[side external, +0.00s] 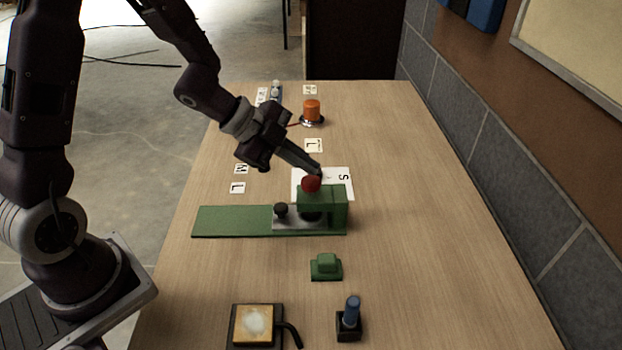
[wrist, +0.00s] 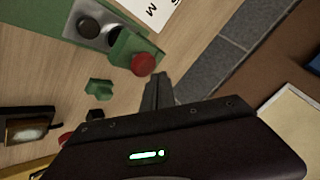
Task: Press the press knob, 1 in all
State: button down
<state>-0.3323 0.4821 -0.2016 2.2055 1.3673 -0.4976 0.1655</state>
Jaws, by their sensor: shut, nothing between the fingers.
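The press knob (side external: 311,184) is a red round knob on top of a green press frame (side external: 338,205). The frame stands at the right end of a long green base plate (side external: 230,221). In the wrist view the red knob (wrist: 143,64) shows just above and left of my fingertips. My gripper (side external: 317,172) is shut and empty, angled down to the right. Its tips are right by the knob, seeming slightly above and behind it in the side view; I cannot tell whether they touch. In the wrist view the shut fingers (wrist: 158,80) show beside the knob.
A black knob (side external: 281,209) sits on a grey plate left of the press frame. An orange button (side external: 312,110) stands behind. A green block (side external: 326,265), a blue-handled switch (side external: 350,315) and a yellow-framed pad (side external: 255,325) are in front. The table's right side is clear.

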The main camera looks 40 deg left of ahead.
aim_at(306, 180)
jog(key=shift+r, duration=2.55)
